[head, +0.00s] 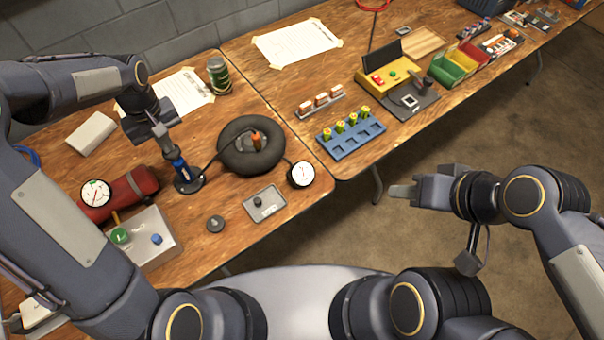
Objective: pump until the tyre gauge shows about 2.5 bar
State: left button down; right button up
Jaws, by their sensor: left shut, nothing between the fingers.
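The black tyre (226,158) lies flat on the left table, with an orange-topped piece standing in its middle. The blue hand pump (181,172) stands upright on a dark round base left of the tyre. A dark hose runs from the pump side toward the tyre. A round white gauge (301,174) lies at the tyre's lower right; its reading is too small to tell. My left gripper (164,139) is shut and empty, right at the pump's top; I cannot tell whether it touches. My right gripper (394,192) is over the floor, away from the tables; its finger gap is unclear.
A red cylinder (135,187) with another gauge (96,192) and a metal box (150,250) with green and blue knobs sit left of the pump. A green can (218,75) stands behind. A grey plate (265,204) lies in front. The right table holds a blue rack (352,140).

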pick_arm(q)
jog(key=shift+f+b, duration=0.35)
jog(key=shift+f, duration=0.4)
jog(key=shift+r+p, duration=1.35)
jog(key=shift+r, duration=0.3)
jog(key=shift+r, duration=0.1)
notch_tip(320, 180, up, 7)
jog(key=p, duration=0.5)
jog(key=shift+p, duration=0.3)
